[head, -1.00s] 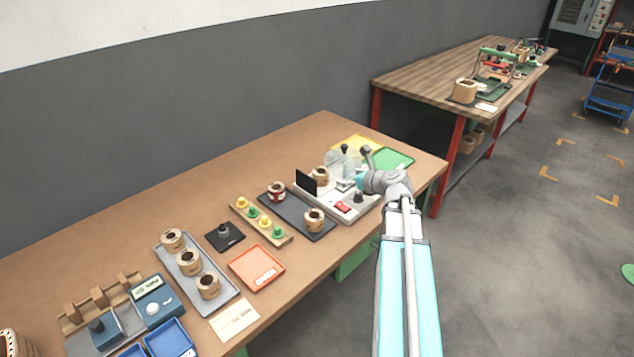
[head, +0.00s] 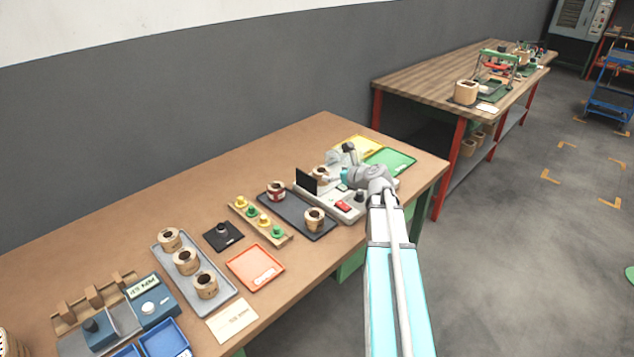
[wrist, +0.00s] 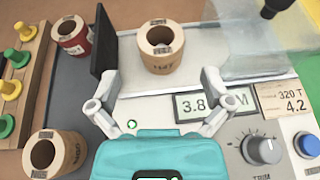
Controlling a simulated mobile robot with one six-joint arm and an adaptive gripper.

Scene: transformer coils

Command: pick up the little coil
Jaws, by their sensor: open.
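A small tan coil (head: 319,172) with a dark centre hole stands upright on the light grey test unit (head: 345,211). In the wrist view this coil (wrist: 161,50) is ahead of my gripper (wrist: 160,84), roughly centred between the open fingers and slightly beyond their tips. I cannot tell whether either finger touches it. In the head view my gripper (head: 342,176) is just right of the coil, partly hidden by my wrist. A red-banded coil (wrist: 72,36) and another tan coil (wrist: 55,154) stand on the dark tray to the left.
A black upright panel (wrist: 103,40) stands close to the left finger. A clear shield (wrist: 240,40) is at the right, with a display (wrist: 216,105) and a knob (wrist: 262,148) nearer. A tray of several coils (head: 222,301) lies farther left. Bare tabletop (head: 260,160) is behind.

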